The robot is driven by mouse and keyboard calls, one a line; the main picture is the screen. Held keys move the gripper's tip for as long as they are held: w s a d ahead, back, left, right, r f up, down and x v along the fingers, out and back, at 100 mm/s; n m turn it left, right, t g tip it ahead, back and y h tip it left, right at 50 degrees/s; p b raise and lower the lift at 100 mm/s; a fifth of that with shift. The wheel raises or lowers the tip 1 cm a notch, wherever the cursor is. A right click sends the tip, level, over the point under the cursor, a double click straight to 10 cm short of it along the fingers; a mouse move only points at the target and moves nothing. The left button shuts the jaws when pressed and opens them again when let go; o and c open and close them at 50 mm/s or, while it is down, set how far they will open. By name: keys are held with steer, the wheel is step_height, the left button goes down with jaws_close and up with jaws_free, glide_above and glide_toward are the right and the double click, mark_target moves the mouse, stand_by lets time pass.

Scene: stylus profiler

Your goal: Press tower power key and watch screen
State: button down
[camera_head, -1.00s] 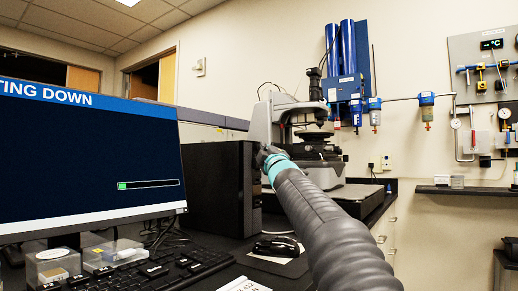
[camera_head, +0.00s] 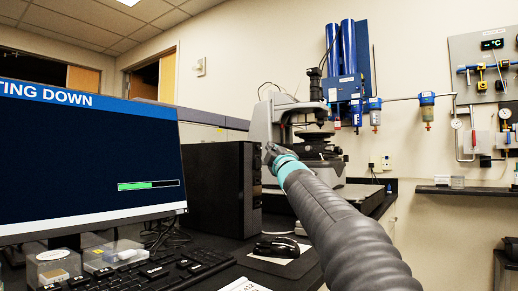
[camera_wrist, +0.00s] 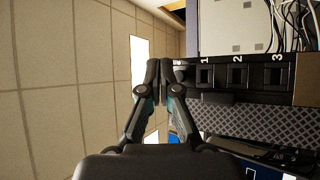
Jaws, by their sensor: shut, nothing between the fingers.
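The screen (camera_head: 85,155) stands at the left in the head view. Its header reads "...TING DOWN", cut off at the frame edge, over a dark blue field. A progress bar on it is roughly half filled with green. The black tower (camera_head: 222,190) stands right of the screen. My arm reaches up from the lower right, its far end just right of the tower's front edge and apart from it in the picture. In the wrist view my gripper (camera_wrist: 160,72) is shut and empty, fingertips together. I cannot make out the power key in either view.
A keyboard (camera_head: 165,270), clear boxes (camera_head: 55,267) and a mouse (camera_head: 276,246) lie on the dark desk. A grey instrument (camera_head: 262,122) stands behind my arm. The wrist view shows a black strip (camera_wrist: 260,73) numbered 1, 2, 3, close right of the fingertips.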

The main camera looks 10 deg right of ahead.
steer(key=s+d, duration=0.2)
steer(key=s, duration=0.1)
steer(key=shift+d+p, duration=0.3)
steer(key=shift+d, duration=0.1)
stand_by(0.5)
